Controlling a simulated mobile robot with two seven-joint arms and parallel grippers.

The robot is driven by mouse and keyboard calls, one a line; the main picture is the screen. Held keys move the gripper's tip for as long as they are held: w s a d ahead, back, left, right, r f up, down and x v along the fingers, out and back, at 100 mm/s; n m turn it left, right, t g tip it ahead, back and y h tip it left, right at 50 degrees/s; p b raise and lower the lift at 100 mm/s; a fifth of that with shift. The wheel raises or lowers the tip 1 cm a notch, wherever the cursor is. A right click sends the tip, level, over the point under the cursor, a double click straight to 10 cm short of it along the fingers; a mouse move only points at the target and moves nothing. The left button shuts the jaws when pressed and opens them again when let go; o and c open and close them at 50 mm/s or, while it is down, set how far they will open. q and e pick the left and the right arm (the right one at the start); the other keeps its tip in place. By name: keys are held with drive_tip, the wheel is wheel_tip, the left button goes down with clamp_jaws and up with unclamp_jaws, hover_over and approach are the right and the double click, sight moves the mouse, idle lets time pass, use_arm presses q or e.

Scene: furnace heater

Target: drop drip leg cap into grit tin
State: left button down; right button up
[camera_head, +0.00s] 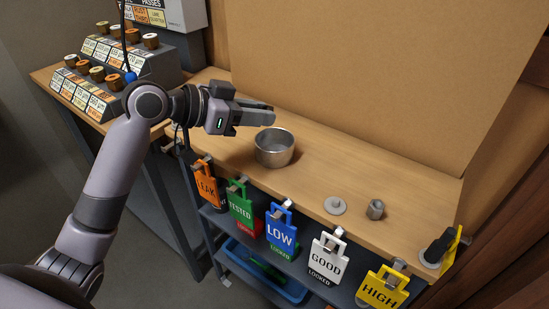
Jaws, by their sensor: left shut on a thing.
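A round, open metal tin (263,153) stands upright on the wooden bench, left of its middle. My left gripper (269,115) reaches in from the left, just above and behind the tin's rim in the picture. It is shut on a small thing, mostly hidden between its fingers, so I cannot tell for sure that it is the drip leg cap. A flat grey disc with a raised centre (335,205) and a small grey hexagonal fitting (376,209) lie on the bench to the right. My right gripper is not in view.
Coloured tags, including a blue one (281,236), hang along the bench's front edge. A tall brown panel (390,80) closes off the back. Labelled racks (120,62) stand at the left. The bench between the tin and the disc is clear.

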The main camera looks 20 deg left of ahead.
use_arm(q)
drive_tip(key=shift+f, duration=0.15)
drive_tip(key=c, duration=0.8)
unclamp_jaws()
drive_tip(key=shift+b+v, duration=0.3)
drive_tip(key=shift+v, duration=3.3)
